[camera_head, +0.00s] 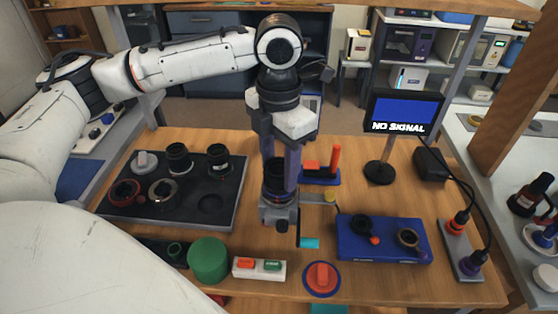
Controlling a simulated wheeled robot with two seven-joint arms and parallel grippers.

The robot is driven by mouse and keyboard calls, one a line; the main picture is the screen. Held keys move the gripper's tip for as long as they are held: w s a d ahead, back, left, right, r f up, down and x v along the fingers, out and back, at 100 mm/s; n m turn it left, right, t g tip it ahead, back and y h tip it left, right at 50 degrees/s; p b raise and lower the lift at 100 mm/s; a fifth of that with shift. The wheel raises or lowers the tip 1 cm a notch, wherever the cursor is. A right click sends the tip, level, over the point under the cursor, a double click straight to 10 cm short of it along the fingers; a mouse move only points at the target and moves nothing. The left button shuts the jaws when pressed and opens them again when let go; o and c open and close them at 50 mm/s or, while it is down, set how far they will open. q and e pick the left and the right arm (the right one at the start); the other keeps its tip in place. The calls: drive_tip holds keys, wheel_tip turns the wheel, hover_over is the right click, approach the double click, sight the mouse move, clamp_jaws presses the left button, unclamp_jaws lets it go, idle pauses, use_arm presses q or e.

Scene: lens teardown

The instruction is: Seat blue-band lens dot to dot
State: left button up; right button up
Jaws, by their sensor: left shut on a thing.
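My left gripper (279,180) points straight down near the middle of the table, its two fingers shut on a dark cylindrical lens (276,170). I take it for the blue-band lens; its band colour is hard to make out and no dots can be seen. The lens is upright, directly above or on a grey mount (279,214) with a dark knob on its front. The fingers partly hide the lens, and I cannot tell whether it touches the mount. My right gripper is not in view.
A dark tray (228,219) at left holds two dark lenses (178,158), rings (162,193) and a grey knob, with one empty recess. A green cylinder (208,260), a button box (259,269), a blue tray (383,253) and a monitor (403,112) stand around the mount.

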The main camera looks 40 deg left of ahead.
use_arm(q)
drive_tip(key=shift+f+p, duration=0.25)
drive_tip(key=shift+p, duration=0.05)
idle(0.5)
drive_tip(key=shift+f, duration=0.25)
idle(0.5)
